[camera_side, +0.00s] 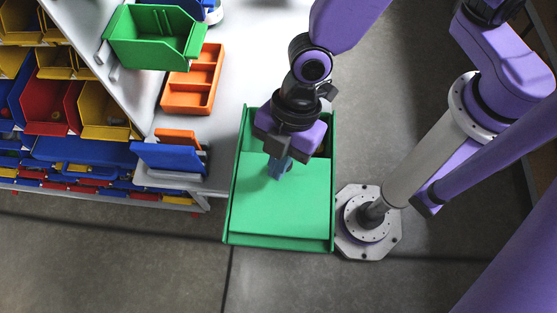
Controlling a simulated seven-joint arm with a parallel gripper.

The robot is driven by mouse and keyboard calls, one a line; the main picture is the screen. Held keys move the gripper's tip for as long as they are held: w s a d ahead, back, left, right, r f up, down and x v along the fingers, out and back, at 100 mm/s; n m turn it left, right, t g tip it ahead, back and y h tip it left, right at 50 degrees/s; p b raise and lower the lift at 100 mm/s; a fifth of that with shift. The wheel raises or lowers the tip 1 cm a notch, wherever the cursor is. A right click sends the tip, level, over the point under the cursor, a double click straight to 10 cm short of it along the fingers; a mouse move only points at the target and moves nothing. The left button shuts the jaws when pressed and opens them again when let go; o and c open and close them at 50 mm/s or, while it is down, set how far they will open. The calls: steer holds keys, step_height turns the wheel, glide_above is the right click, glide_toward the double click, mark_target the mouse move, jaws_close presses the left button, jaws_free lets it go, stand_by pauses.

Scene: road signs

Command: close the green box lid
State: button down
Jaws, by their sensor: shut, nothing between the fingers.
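The green box (333,215) stands below my arm in the side view. A flat, lighter green lid (280,215) covers its front and middle part. The far end of the box lies mostly behind my gripper, and a darker gap shows there beside the fingers' housing. My gripper (279,170) points down over the far part of the lid, its fingers shut and empty. The fingertips are at or just above the lid surface; I cannot tell if they touch it.
A pale table (228,75) at the left holds a green bin (150,38) and an orange divided tray (193,80). A blue panel (168,157) stands at its front edge. Shelves of coloured bins (45,105) fill the left. Grey floor is clear in front.

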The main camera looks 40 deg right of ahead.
steer(key=w+d, duration=0.8)
steer(key=shift+w+d, duration=0.2)
steer(key=shift+d+f, duration=0.1)
steer(key=s+a+r, duration=0.1)
steer(key=s+a, duration=0.1)
steer(key=a, duration=0.3)
steer(key=d+v, duration=0.1)
steer(key=v, duration=0.9)
steer(key=s+d+r+m+h, duration=0.1)
steer(key=s+d+m, duration=0.3)
steer(key=d, duration=0.8)
steer(key=s+d+m+t+h, duration=0.1)
steer(key=s+d+m, duration=0.3)
steer(key=d, duration=0.8)
steer(key=shift+s+d+r+m+h, duration=0.25)
steer(key=shift+r+m+h, duration=0.2)
steer(key=shift+h, duration=0.25)
